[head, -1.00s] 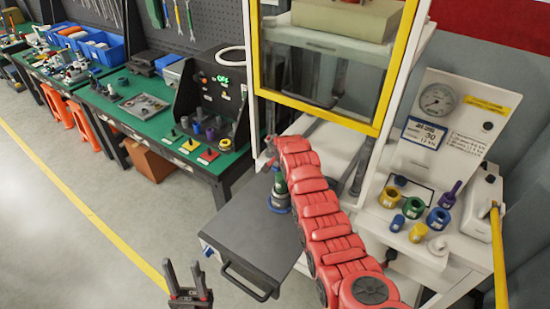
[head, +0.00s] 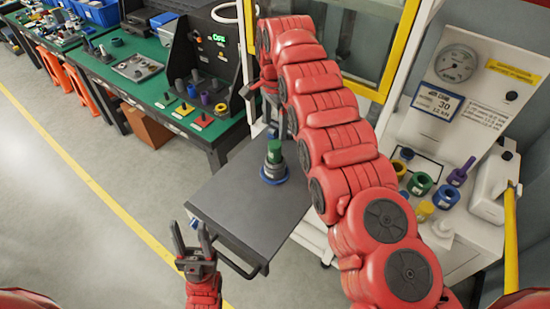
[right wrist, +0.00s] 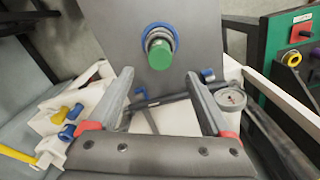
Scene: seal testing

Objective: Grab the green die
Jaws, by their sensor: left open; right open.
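The green die (head: 274,148) is the top piece of an upright stack with a grey middle and a blue ring (head: 273,175) at its base. The stack stands on a dark grey cart top. In the right wrist view the green die (right wrist: 161,55) shows end-on, beyond and between the fingertips. My left gripper (head: 191,228) is open and empty, left of the cart's front edge.
The cart top (head: 225,205) is clear around the stack. A press frame (head: 385,85) with yellow edges stands behind my right arm. A white bench at right holds several coloured rings, including a green one (head: 419,184). A green workbench (head: 150,95) with small parts stands at left.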

